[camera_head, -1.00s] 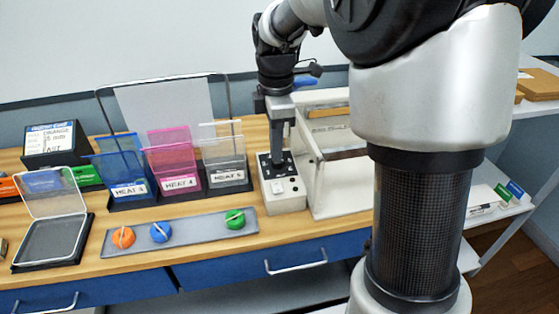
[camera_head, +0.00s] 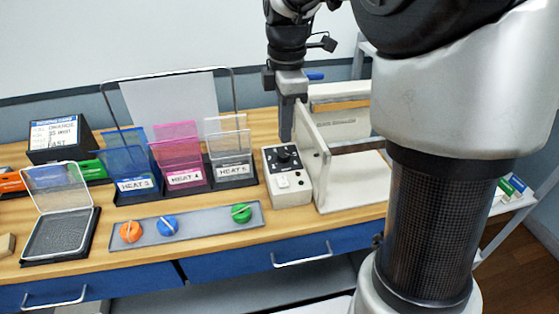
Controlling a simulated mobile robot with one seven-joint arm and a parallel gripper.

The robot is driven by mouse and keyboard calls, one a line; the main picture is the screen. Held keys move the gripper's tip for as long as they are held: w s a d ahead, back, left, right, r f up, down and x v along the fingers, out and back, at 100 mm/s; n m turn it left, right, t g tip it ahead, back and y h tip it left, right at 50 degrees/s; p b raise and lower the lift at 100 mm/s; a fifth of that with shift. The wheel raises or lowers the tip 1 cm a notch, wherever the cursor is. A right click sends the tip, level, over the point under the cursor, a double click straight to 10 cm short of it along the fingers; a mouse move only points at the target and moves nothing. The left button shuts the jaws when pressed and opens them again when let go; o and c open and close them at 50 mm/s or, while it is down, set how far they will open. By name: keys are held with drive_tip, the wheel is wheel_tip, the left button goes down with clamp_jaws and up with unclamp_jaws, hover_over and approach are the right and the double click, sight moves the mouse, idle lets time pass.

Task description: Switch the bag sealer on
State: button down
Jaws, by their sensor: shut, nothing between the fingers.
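The bag sealer (camera_head: 346,205) stands on the wooden bench right of centre, a cream frame with a control box (camera_head: 291,198) at its left front. The box's top has a dark panel with a round knob (camera_head: 284,155) and a white switch (camera_head: 284,181) in front of it. I cannot tell the switch's position. My gripper (camera_head: 287,138) points down, shut and empty, just above the back of the control box; its tips appear clear of the knob. My arm hides part of the sealer's right side.
Left of the sealer stand blue, pink and clear bins (camera_head: 183,177) with heat labels. In front lies a grey strip (camera_head: 188,226) with orange, blue and green knobs. A clear-lidded tray (camera_head: 60,235) and a card stand (camera_head: 60,138) are at left. Blue drawers (camera_head: 250,261) run below.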

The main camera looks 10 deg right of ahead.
sight(285, 186)
drive_tip(key=shift+s+a, duration=0.1)
drive_tip(key=shift+s, duration=0.15)
drive_tip(key=f+b, duration=0.1)
drive_tip(key=f, duration=1.3)
drive_tip(key=shift+w, duration=0.2)
drive_tip(key=shift+s+f+b, duration=0.2)
drive_tip(key=shift+f+b, duration=0.15)
drive_tip(key=shift+b, duration=0.1)
drive_tip(key=shift+w, duration=0.1)
